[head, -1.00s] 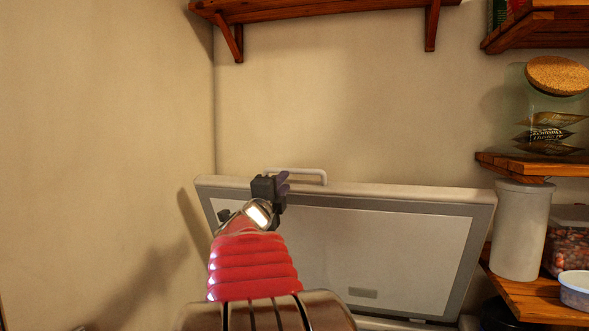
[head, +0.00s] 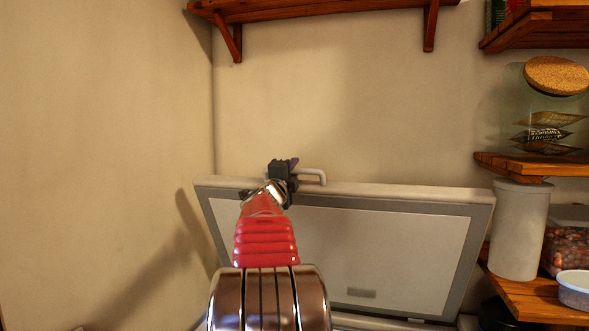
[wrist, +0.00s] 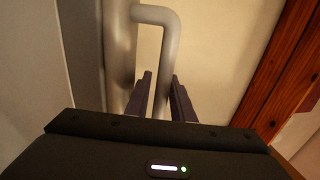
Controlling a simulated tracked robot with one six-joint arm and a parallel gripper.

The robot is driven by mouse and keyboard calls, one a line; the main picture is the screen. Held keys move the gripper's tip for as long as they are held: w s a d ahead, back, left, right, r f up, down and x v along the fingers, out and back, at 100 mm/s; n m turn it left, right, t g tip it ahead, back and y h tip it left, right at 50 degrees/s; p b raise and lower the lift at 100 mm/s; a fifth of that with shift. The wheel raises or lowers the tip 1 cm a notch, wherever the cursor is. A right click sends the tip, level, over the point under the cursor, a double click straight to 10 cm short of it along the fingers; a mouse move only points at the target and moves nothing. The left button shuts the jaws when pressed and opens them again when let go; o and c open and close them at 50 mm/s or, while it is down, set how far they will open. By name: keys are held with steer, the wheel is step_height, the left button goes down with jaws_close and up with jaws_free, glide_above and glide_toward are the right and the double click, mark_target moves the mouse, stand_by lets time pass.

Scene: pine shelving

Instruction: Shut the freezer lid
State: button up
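The freezer lid (head: 385,235) stands raised, its pale inner panel with a grey border facing me in the head view. A light grey bar handle (head: 315,172) sticks up from its top edge. My gripper (head: 286,168) is at the left part of the handle and hides that part in the head view. In the wrist view, the handle (wrist: 169,50) runs down between the two dark fingers of my gripper (wrist: 162,95). The fingers are apart, with the bar between them; I cannot tell whether either touches it.
A wooden shelf (head: 330,13) is on the wall above the lid. At right, shelves (head: 520,163) hold a corked jar (head: 555,105), a white canister (head: 519,230) and a tub (head: 574,288). A bare wall (head: 100,150) stands at left.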

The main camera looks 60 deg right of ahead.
steer(key=shift+x, duration=0.8)
steer(key=shift+c, duration=0.4)
jaws_close()
steer(key=shift+f, duration=0.1)
